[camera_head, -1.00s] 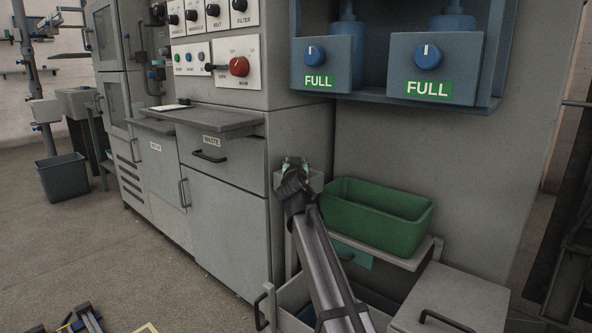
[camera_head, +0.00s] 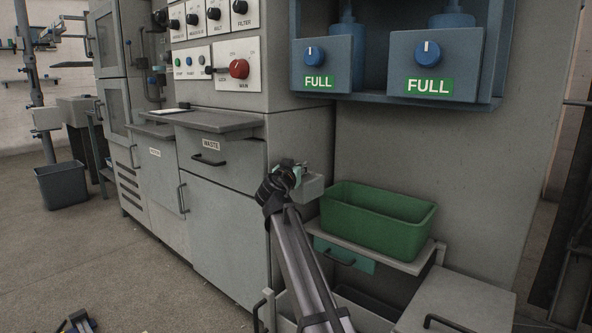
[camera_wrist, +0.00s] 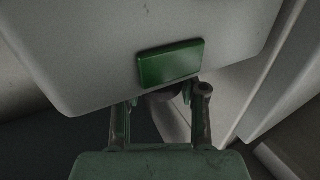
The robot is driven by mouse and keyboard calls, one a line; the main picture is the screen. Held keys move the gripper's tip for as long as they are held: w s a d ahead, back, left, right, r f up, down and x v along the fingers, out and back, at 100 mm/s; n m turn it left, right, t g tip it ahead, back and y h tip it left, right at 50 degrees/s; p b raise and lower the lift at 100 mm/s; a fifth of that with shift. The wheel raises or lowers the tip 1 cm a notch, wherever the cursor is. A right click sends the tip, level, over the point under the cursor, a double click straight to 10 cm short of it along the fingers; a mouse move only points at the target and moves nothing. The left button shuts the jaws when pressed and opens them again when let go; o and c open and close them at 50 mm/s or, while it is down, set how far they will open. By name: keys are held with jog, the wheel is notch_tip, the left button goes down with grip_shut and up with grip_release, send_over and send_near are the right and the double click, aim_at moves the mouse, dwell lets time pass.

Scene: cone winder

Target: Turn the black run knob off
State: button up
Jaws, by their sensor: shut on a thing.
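Several black knobs stand in a row on the upper white panel; one is the knob at far right (camera_head: 239,6). A small black knob (camera_head: 209,70) sits left of the big red main knob (camera_head: 239,68) on the lower panel. The lettering is too small to tell which is the run knob. My gripper (camera_head: 290,168) is low and right of these panels, apart from them. In the wrist view its fingers (camera_wrist: 163,103) are shut on a dark round part, mostly hidden below a green plate (camera_wrist: 170,63) on a large grey body (camera_wrist: 100,40).
A grey block (camera_head: 312,187) shows beside my gripper. A green bin (camera_head: 378,217) stands on a shelf right of my arm. The waste drawer (camera_head: 232,172) and a grey ledge (camera_head: 215,120) lie below the panels. Two blue-knobbed boxes, one here (camera_head: 428,52), are at upper right.

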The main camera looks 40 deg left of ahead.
jog(key=shift+s+m+h, duration=0.15)
jog(key=shift+m+h, duration=0.15)
jog(key=shift+h, duration=0.1)
jog(key=o, duration=1.1)
jog(key=shift+r, duration=0.15)
jog(key=v, duration=1.2)
